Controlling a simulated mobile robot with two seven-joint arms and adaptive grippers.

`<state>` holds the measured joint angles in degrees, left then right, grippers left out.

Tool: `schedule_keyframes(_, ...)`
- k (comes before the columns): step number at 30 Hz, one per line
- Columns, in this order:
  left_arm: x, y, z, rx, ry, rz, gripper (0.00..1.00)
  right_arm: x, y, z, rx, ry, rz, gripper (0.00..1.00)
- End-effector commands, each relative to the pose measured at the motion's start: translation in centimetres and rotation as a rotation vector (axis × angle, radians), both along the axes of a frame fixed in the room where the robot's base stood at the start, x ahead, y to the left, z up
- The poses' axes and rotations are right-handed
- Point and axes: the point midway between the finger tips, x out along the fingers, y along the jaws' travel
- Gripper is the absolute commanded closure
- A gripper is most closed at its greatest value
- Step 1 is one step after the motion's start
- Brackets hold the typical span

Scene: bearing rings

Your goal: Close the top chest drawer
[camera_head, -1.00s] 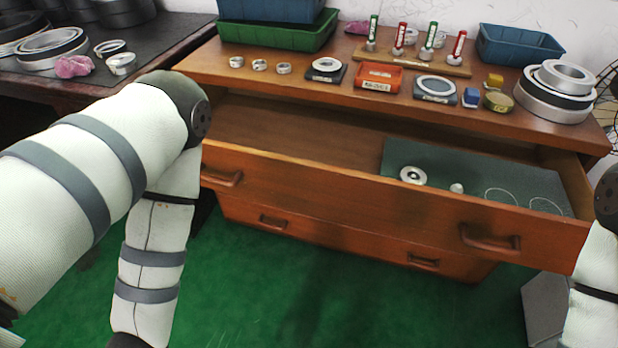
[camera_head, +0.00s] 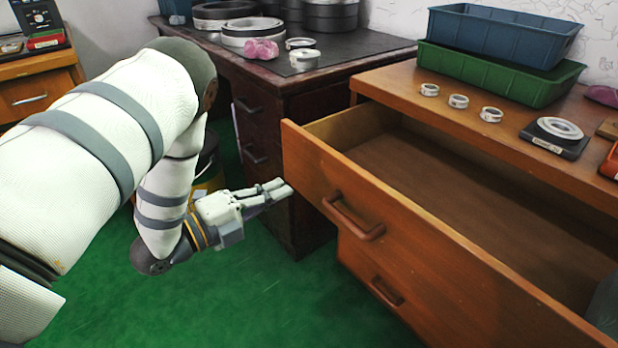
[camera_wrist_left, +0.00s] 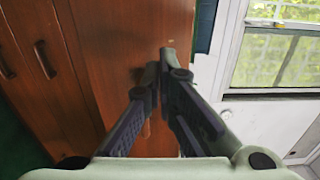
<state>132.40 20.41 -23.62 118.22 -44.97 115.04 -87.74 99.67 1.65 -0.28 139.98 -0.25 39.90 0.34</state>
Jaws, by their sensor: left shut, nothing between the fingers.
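The top chest drawer (camera_head: 420,232) is pulled out, a wooden front with a brown handle (camera_head: 353,218). The visible part of its inside is bare apart from a dark edge at the lower right. My left gripper (camera_head: 282,188) is shut and empty, its fingertips at the left end of the drawer front. I cannot tell whether they touch it. In the left wrist view the closed fingertips (camera_wrist_left: 163,60) point toward a wooden surface (camera_wrist_left: 115,40), with handles to the left. My right gripper is out of view.
The chest top (camera_head: 400,83) carries a green bin (camera_head: 490,78), a blue bin (camera_head: 500,35), small rings and a dark scale-like block (camera_head: 553,140). A dark desk (camera_head: 300,110) with rings stands behind my gripper. Green floor (camera_head: 290,300) is clear in front.

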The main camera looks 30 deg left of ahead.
Motion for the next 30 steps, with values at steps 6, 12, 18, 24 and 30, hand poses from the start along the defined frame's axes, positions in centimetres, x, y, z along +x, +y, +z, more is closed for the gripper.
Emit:
schedule_keyframes(6,4.5,-1.6,0.0,-0.001,-0.002,-0.003,1.00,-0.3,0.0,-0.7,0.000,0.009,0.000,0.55)
schedule_keyframes(12,7.2,-2.4,0.0,-0.002,0.000,-0.001,1.00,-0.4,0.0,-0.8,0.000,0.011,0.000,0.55)
schedule_keyframes(18,8.0,-2.6,0.0,-0.002,0.002,0.001,1.00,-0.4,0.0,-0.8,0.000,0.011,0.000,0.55)
schedule_keyframes(24,8.0,-2.6,0.0,-0.001,0.003,0.001,1.00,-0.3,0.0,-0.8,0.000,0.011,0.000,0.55)
schedule_keyframes(30,8.5,-2.8,-0.1,0.000,0.002,0.000,1.00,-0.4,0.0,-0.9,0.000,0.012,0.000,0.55)
